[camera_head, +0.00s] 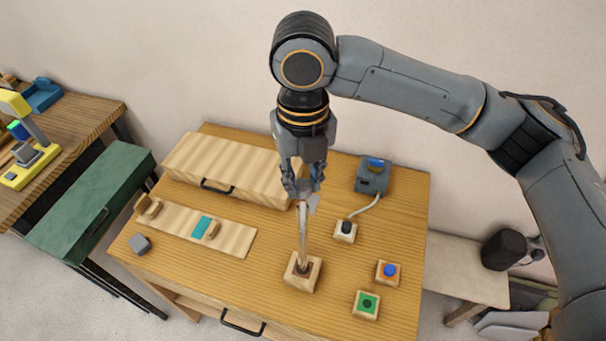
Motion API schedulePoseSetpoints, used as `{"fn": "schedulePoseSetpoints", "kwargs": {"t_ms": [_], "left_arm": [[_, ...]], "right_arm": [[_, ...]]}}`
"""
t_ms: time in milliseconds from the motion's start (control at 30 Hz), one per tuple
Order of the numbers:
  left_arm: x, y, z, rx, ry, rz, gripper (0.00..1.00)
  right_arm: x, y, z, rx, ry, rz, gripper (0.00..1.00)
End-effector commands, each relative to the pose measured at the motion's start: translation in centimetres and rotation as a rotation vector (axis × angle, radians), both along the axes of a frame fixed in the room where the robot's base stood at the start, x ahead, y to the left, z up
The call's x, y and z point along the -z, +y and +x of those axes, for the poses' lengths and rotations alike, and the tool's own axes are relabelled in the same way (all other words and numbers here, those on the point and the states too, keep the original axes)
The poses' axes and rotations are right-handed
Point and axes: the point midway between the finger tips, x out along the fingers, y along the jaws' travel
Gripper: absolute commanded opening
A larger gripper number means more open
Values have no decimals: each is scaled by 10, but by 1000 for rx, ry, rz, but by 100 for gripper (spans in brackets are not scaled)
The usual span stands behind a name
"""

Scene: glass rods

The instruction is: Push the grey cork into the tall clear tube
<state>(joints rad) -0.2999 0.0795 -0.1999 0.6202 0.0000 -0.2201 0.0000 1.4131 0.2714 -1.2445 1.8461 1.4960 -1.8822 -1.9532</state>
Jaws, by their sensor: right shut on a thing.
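The tall clear tube (303,235) stands upright in a square wooden block (290,283) near the front middle of the table. My right gripper (302,194) comes down from above and is shut right at the tube's upper end. A small light grey piece (313,204) shows at its fingertips, probably the grey cork. The fingers partly hide the tube's mouth, so I cannot tell whether the piece sits in it or just above it. A dark grey block (139,244) lies apart at the table's left front. My left gripper is not in view.
A long wooden box (225,165) and a wooden strip (235,238) lie left.

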Motion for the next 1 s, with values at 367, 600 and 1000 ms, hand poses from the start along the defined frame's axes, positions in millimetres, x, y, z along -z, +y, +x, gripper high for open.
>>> {"fn": "schedulePoseSetpoints", "kwargs": {"t_ms": [367, 600, 1000], "left_arm": [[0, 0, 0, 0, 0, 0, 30], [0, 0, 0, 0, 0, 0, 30], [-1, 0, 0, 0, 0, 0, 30]], "right_arm": [[0, 0, 0, 0, 0, 0, 36], [-2, 0, 0, 1, -1, 0, 36], [-33, 0, 1, 2, -2, 1, 36]]}}
